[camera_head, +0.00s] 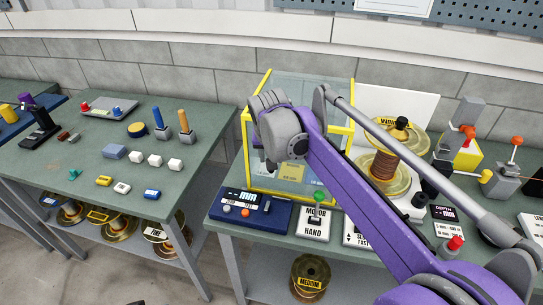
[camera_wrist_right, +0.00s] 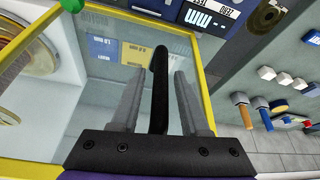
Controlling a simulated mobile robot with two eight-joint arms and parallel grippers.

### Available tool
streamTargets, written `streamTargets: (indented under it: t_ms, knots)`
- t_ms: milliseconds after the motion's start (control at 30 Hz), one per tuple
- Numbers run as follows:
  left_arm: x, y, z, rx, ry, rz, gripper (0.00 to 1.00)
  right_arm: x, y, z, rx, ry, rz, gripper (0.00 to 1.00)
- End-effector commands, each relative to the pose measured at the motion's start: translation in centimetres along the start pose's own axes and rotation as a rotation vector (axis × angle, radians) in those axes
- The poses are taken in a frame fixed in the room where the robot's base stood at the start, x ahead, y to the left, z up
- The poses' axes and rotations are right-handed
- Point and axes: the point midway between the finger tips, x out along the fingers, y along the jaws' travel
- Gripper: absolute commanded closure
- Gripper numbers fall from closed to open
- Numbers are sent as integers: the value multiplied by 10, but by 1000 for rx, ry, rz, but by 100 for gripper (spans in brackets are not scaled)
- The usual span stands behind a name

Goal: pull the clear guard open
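The clear guard (camera_head: 246,140) is a see-through box with a yellow frame on the right-hand bench. In the right wrist view its yellow frame (camera_wrist_right: 205,75) surrounds a clear panel, and a black bar handle (camera_wrist_right: 159,88) stands out from it. My right gripper (camera_wrist_right: 160,105) is open, with one finger on each side of the handle and a gap visible on both sides. In the head view my right gripper (camera_head: 269,165) is in front of the guard, and my purple arm hides much of it. The handle is hidden there. My left gripper is not in view.
A blue display box (camera_head: 250,211) and a motor hand switch (camera_head: 315,222) sit just below the guard. A copper-wound spool (camera_head: 386,165) stands to its right. The left bench (camera_head: 90,150) holds blocks and tools, with a gap between the benches.

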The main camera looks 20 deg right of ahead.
Motion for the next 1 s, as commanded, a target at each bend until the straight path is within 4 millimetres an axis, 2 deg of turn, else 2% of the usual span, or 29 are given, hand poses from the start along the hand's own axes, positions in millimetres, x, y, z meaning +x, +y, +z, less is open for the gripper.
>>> streamTargets:
  t_ms: [367,467,800,1000]
  knots:
    - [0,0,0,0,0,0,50,-5,0,0,0,0,0,50]
    - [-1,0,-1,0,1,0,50,-17,0,0,-1,0,0,50]
    - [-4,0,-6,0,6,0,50,-84,0,0,-1,1,0,50]
    - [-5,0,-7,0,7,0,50,-105,0,0,0,1,0,50]
